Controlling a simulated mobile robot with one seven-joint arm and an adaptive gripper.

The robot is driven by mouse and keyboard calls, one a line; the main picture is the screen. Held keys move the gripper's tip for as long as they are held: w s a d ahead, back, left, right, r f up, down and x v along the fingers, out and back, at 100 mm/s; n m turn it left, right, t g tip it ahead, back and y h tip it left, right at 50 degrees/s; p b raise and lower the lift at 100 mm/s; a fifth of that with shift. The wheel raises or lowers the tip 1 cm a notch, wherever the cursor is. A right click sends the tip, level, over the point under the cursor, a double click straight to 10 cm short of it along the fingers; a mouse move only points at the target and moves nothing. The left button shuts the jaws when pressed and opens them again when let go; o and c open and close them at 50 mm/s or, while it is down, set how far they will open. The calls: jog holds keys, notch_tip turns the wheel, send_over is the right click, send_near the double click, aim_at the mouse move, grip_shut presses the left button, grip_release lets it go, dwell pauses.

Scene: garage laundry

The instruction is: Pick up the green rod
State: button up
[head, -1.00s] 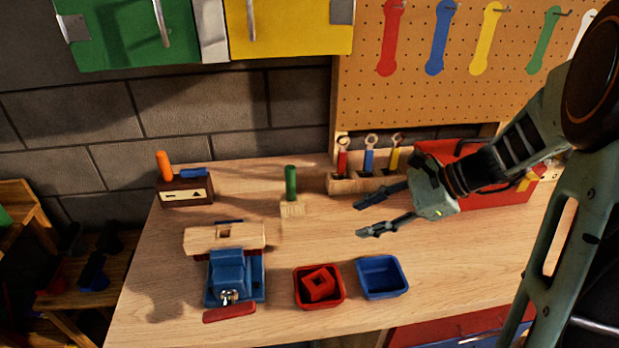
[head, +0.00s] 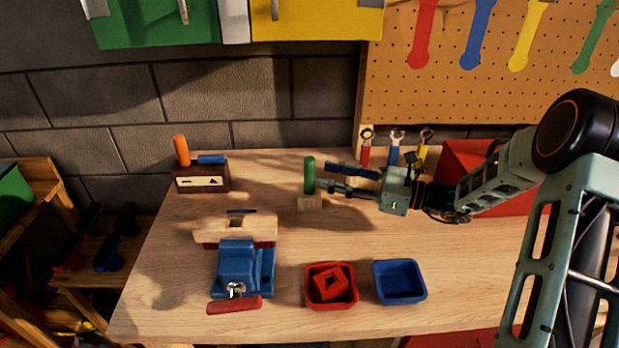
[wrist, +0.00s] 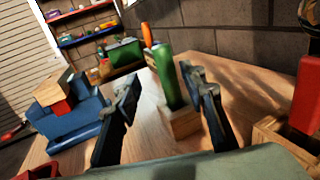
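The green rod (head: 309,174) stands upright in a small wooden block (head: 311,203) on the workbench. My gripper (head: 330,178) is open and level, just right of the rod, with its fingers pointing left towards it. In the wrist view the green rod (wrist: 171,80) shows between the two open fingers, nearer the right finger, with its wooden block (wrist: 181,122) below. I cannot tell whether the fingertips reach past the rod. The gripper holds nothing.
A rack with several small tools (head: 367,150) stands just behind my gripper. A blue vise (head: 241,268) holding a wooden piece is at front left. A red bin (head: 331,303) and a blue bin (head: 399,298) are in front. An orange-handled item (head: 181,151) stands at back left.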

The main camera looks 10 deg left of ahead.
aim_at(309, 170)
jog(key=a, duration=0.2)
jog(key=w+a, duration=0.1)
jog(key=a, duration=0.3)
jog(key=shift+w+f, duration=0.1)
jog(key=shift+w, duration=0.2)
jog(key=shift+d, duration=0.1)
jog(key=shift+c, duration=0.2)
grip_shut()
